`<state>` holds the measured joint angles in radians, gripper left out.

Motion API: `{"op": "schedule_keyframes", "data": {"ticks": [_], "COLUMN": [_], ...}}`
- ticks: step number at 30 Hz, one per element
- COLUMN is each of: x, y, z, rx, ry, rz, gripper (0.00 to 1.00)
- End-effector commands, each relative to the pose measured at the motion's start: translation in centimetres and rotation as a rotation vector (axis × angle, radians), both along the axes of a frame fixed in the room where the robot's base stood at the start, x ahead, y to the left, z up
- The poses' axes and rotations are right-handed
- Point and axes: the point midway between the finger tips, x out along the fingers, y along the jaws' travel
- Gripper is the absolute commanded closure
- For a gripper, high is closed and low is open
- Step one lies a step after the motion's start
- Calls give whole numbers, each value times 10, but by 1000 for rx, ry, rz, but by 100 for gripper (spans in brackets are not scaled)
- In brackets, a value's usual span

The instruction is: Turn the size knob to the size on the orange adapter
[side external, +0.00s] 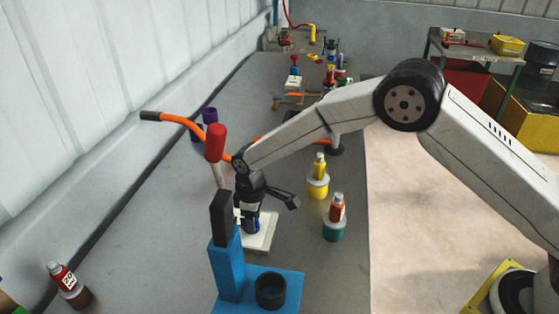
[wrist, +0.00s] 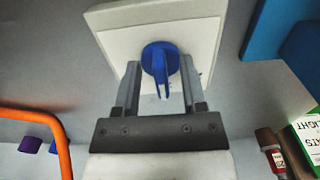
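The size knob (wrist: 160,62) is blue with a raised pointer fin and sits on a white square plate (wrist: 200,35). My gripper (wrist: 160,72) is open, with one finger on each side of the knob; I cannot tell if either touches it. In the wrist view the fin points down toward the gripper's palm. In the side view my gripper (side external: 252,216) is low over the plate (side external: 266,240) and partly hides the knob. An orange-red piece (side external: 337,207) on a teal base stands to the right; it may be the orange adapter, and no size is legible on it.

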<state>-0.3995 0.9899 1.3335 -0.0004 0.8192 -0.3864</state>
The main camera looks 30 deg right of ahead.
Motion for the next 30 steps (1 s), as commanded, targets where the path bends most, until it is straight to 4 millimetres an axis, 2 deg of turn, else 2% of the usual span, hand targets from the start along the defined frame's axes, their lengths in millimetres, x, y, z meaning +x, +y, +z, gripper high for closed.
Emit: {"op": "schedule_keyframes", "data": {"ticks": [8, 13, 24, 30], "x": [0, 0, 1, 0], "y": [0, 0, 0, 0], "z": [1, 10, 56, 73], "rx": [1, 1, 1, 1], "ry": [-1, -1, -3, -2], "rz": [-1, -1, 0, 0], "gripper": [47, 47, 47, 47]}}
